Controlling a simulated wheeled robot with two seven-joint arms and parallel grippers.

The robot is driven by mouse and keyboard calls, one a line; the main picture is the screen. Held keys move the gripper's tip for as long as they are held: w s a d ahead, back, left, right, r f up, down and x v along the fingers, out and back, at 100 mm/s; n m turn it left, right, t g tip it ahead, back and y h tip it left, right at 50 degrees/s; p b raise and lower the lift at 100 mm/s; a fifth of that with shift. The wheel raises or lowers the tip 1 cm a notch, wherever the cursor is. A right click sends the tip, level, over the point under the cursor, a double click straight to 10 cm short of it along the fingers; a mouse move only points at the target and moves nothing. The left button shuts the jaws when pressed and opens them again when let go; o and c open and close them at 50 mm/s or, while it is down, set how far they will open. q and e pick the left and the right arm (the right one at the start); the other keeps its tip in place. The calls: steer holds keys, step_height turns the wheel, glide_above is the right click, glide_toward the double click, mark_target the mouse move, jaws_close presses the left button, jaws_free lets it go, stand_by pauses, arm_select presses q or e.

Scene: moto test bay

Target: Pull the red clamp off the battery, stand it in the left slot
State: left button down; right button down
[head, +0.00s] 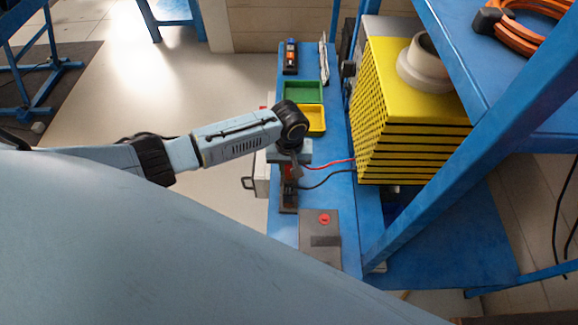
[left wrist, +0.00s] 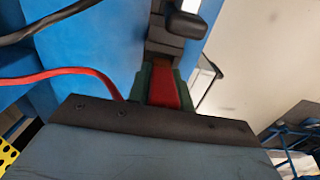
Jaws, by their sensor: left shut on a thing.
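My left gripper (head: 291,172) reaches over the bench from the left. It is shut on the red clamp (left wrist: 166,92), which shows between its fingers in the left wrist view; only a little red shows in the head view. A red cable (head: 330,163) runs from it to the right. The battery (head: 320,248) looks like the dark grey box with a red cap, nearer the front; the clamp is apart from it. A dark stand (head: 288,202) lies just below the gripper, with a black cable (head: 328,177) leading to it. I cannot make out its slots or whether the clamp touches it.
A large yellow perforated unit (head: 400,110) stands to the right. Green (head: 303,92) and yellow (head: 311,118) bins sit behind the gripper. A blue shelf post (head: 440,165) crosses the right side. Open floor lies left of the blue bench.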

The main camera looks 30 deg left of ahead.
arm_select(q)
steer(key=shift+f, duration=0.5)
steer(key=c, duration=1.2)
jaws_free()
steer(key=shift+o, duration=0.2)
steer(key=shift+r, duration=0.1)
step_height(320, 180, up, 13)
steer(key=shift+r+p, duration=0.15)
steer(key=shift+p, duration=0.7)
steer(key=shift+s, duration=0.15)
